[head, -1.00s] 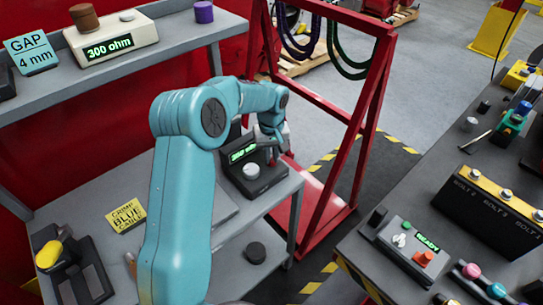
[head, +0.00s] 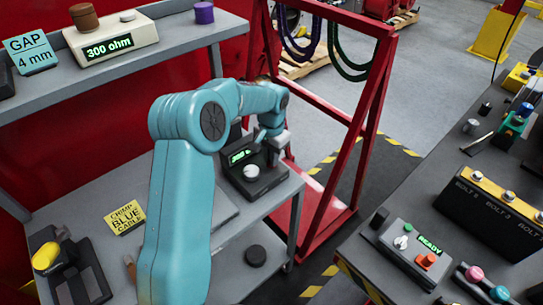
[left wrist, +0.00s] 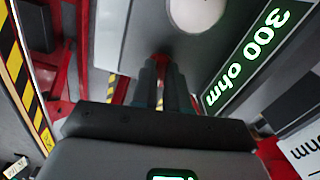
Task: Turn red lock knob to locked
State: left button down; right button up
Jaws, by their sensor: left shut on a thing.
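My left gripper (head: 274,150) is at the back edge of a dark box with a green display (head: 250,185) and a pale knob (head: 251,170). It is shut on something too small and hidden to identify. In the left wrist view its two dark fingers (left wrist: 162,85) are close together, with a thin strip of red between them that may be background. A red knob or button (head: 425,260) is on the grey box showing READY (head: 405,253), away from my gripper; I cannot tell whether it is the lock knob. My right gripper is not in view.
A red frame with hanging cables (head: 368,130) stands just right of my gripper. A dark bench (head: 455,150) with several tools is at the right. A pale 300 ohm box (head: 118,42) sits on the upper shelf. Striped floor lies between the benches.

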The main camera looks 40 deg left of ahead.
pick_arm(q)
jog(key=shift+w+a+r+m, duration=0.1)
jog(key=shift+w+r+m, duration=0.15)
jog(key=shift+m, duration=0.35)
jog(key=c, duration=1.3)
grip_release()
jog(key=shift+o, duration=0.8)
jog(key=shift+s+f, duration=0.1)
jog(key=shift+s, duration=0.05)
notch_tip(320, 180, up, 16)
jog(key=shift+r, duration=0.2)
jog(key=shift+s, duration=0.1)
